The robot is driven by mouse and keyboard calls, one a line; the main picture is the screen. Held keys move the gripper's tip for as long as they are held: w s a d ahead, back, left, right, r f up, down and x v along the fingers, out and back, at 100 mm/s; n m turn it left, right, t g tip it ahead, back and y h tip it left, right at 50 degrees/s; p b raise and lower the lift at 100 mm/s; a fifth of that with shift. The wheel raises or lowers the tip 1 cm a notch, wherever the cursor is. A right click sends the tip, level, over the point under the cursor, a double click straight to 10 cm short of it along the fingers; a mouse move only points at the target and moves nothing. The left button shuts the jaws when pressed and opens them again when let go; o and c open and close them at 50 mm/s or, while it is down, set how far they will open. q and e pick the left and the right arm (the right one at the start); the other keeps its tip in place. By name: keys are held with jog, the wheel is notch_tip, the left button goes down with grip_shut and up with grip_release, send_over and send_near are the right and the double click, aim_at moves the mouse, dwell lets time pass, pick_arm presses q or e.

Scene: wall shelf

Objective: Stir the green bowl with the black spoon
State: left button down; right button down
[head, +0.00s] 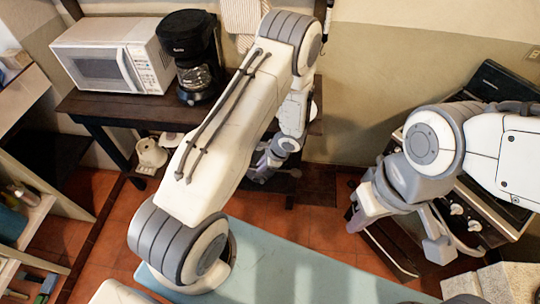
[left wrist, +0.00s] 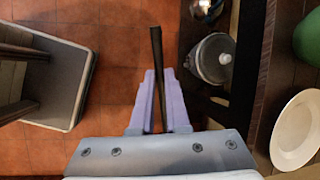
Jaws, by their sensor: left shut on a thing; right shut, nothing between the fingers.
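In the left wrist view my left gripper (left wrist: 160,100) is shut on the black spoon (left wrist: 156,50), whose thin dark shaft points away from the fingers. Part of the green bowl (left wrist: 309,40) shows at the right edge of that view, to the right of the gripper and apart from the spoon. In the head view my left gripper (head: 264,168) is beside the dark table, small and partly hidden by my wrist; the bowl is hidden behind my left arm there. My right gripper (head: 354,217) is shut and empty, low in front of the stove.
A white plate (left wrist: 296,130) lies near the bowl. A lidded pot (left wrist: 213,58) stands on a lower level under the dark table (head: 115,108). The microwave (head: 112,55) and coffee maker (head: 190,55) stand on the table. The stove (head: 485,205) is at right.

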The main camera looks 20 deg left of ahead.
pick_arm(q)
jog(key=shift+s+a+f+n+h+p, duration=0.2)
jog(key=shift+s+a+f+n+h, duration=0.35)
jog(key=shift+h, duration=0.3)
jog(key=shift+s+a+f+n+h+p, duration=0.15)
jog(key=shift+s+a+f+n+h, duration=0.3)
jog(key=shift+n+h, duration=0.35)
jog(key=shift+s+a+f+n+h+p, duration=0.2)
jog(key=shift+s+a+f+n+h, duration=0.3)
jog(key=shift+h, duration=0.45)
jog(key=shift+w+a, duration=0.1)
